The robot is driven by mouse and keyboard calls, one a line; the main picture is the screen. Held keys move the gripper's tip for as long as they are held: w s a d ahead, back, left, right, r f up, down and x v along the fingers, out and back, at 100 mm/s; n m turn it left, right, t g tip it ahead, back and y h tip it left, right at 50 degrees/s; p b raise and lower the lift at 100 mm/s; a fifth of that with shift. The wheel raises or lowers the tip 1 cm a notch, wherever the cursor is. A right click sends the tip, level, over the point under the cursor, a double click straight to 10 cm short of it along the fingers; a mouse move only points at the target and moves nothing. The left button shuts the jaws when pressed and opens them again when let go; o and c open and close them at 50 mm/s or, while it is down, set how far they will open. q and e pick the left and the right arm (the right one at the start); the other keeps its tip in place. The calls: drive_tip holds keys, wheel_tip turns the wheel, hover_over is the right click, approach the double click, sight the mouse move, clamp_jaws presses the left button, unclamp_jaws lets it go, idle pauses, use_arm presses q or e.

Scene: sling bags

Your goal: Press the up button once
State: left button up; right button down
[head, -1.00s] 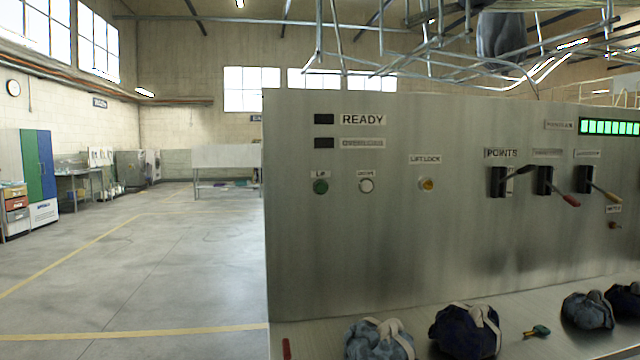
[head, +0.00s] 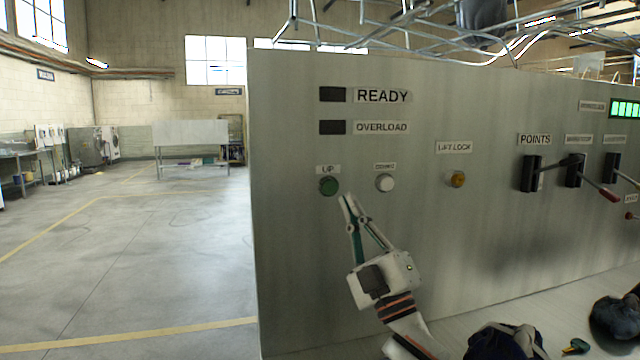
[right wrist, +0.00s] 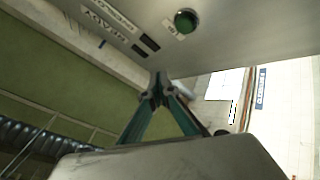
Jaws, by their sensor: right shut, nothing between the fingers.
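The green up button (head: 329,186) sits on the upright metal panel (head: 300,240), under a small "UP" label. It also shows in the right wrist view (right wrist: 186,21), above and right of the fingertips. My right gripper (head: 348,198) is in front of the panel, its fingers pointing up toward the button, tips a little below and right of it. Its fingers are shut with nothing between them, and they also show in the right wrist view (right wrist: 158,84). They look apart from the button. My left gripper is not in view.
Levers (head: 531,174) stick out beyond that. A dark bag (head: 503,342) lies on the ledge below. Open floor is at left.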

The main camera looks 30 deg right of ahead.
sight(329, 181)
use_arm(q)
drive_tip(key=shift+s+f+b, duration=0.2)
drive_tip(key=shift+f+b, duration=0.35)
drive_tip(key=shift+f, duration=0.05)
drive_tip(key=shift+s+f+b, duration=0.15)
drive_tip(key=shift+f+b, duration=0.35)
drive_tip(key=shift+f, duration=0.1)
use_arm(e)
drive_tip(key=shift+w+d+r, duration=0.1)
drive_tip(key=shift+w+d, duration=0.25)
drive_tip(key=shift+w, duration=1)
drive_tip(key=shift+w+d+f, duration=0.1)
drive_tip(key=shift+w+d, duration=0.25)
drive_tip(key=shift+w, duration=1)
drive_tip(key=shift+w+d+r, duration=0.1)
drive_tip(key=shift+w+d, duration=0.25)
drive_tip(key=shift+w, duration=1)
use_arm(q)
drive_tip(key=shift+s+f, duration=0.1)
use_arm(e)
drive_tip(key=shift+w, duration=0.1)
drive_tip(key=shift+w+d, duration=0.1)
drive_tip(key=shift+w, duration=0.25)
